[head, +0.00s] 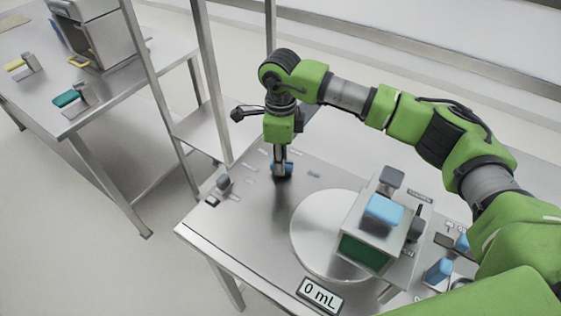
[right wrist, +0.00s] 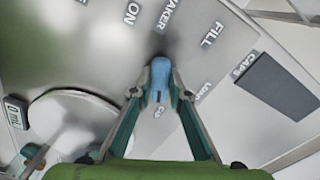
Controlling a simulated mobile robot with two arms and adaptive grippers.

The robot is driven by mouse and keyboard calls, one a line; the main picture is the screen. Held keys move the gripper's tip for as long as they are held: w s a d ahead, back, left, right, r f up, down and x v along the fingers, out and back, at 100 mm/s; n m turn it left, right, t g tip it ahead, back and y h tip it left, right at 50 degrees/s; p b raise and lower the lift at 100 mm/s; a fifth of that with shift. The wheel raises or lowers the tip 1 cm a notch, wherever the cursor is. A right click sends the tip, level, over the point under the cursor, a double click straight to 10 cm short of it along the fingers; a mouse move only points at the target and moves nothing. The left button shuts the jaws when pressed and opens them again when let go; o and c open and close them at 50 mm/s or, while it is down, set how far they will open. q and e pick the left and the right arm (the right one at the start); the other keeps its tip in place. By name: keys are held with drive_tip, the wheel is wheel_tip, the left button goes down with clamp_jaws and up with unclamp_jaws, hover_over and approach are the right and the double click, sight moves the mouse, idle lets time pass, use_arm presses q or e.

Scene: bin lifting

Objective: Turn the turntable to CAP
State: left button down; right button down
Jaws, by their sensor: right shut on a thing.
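My right gripper (head: 282,172) points straight down over the bench and is shut on a small blue handle (head: 288,169) at the bench top. In the right wrist view, the blue handle (right wrist: 159,85) stands between the fingertips of the gripper (right wrist: 161,92). Printed labels lie around it, among them FILL, CAPS and a partly hidden one ending in AKER. The smaller label just below the handle is hard to read. A round silver turntable disc (head: 312,235) lies right of the gripper, partly hidden by a grey machine. My left gripper is out of view.
The grey machine (head: 352,222) has a blue top block (head: 384,210) and a green front panel. A 0 mL display (head: 320,295) stands at the front edge. Another blue block (head: 438,271) is at right. A second table (head: 110,105) stands at left.

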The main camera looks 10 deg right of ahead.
drive_tip(key=shift+r, duration=0.1)
drive_tip(key=c, duration=1.9)
unclamp_jaws()
wheel_tip(320, 180, up, 12)
drive_tip(key=shift+f, duration=0.1)
